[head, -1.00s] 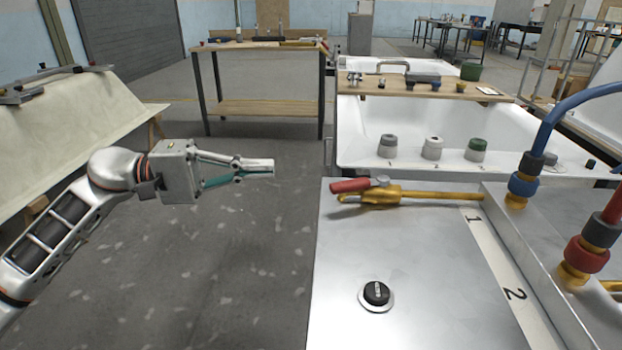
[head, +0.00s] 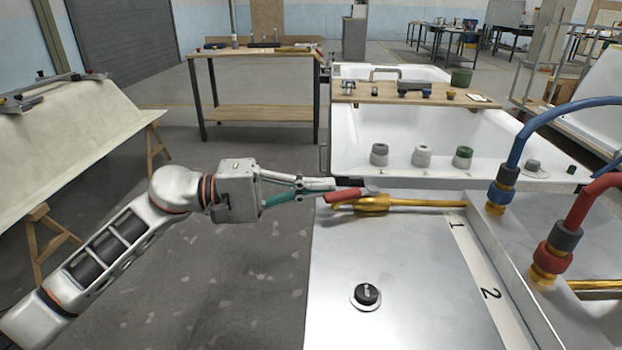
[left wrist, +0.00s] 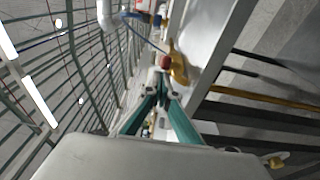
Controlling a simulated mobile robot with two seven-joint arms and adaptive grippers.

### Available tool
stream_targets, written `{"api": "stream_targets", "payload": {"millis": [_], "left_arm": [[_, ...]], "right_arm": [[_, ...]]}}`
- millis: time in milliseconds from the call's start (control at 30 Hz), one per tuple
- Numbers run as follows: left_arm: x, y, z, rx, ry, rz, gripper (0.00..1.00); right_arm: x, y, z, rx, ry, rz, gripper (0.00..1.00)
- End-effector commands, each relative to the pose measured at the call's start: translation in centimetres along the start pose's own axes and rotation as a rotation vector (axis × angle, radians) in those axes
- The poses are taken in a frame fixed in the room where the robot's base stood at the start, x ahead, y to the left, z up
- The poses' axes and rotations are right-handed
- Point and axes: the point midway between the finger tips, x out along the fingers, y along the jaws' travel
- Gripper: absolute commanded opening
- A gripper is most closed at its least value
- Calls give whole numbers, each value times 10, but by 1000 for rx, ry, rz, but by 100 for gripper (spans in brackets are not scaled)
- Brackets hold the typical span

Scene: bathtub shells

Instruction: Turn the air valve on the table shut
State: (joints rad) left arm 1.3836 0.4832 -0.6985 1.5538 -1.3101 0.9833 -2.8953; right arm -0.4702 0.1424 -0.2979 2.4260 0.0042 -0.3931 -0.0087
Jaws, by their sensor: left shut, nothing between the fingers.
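The air valve has a brass body (head: 374,204) with a red lever (head: 344,194) and lies at the far left of the metal table (head: 400,270). The lever lies nearly along the brass pipe, its end pointing left. My left gripper (head: 322,187) is shut and empty, with its fingertips right by the lever's left end. I cannot tell whether they touch it. In the left wrist view the red lever end (left wrist: 165,62) and brass body (left wrist: 179,68) show just beyond the shut fingertips (left wrist: 160,92). My right gripper is not in view.
A black knob (head: 366,294) stands on the table near the label 2. Blue (head: 520,140) and red (head: 575,215) hoses rise at the right behind a raised metal edge. Open floor lies to the left.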

Motion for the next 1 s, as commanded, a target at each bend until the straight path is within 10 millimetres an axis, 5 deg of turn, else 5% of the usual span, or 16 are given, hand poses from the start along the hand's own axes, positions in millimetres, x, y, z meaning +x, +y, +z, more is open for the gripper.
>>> {"api": "stream_targets", "payload": {"millis": [267, 667, 1000], "left_arm": [[0, -2, 2, -3, 0, -1, 0], [7, 5, 7, 5, 50, 1, 0], [14, 2, 9, 2, 113, 0, 0]], "right_arm": [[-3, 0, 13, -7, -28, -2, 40], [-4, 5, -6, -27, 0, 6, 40], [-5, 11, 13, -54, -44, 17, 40]]}}
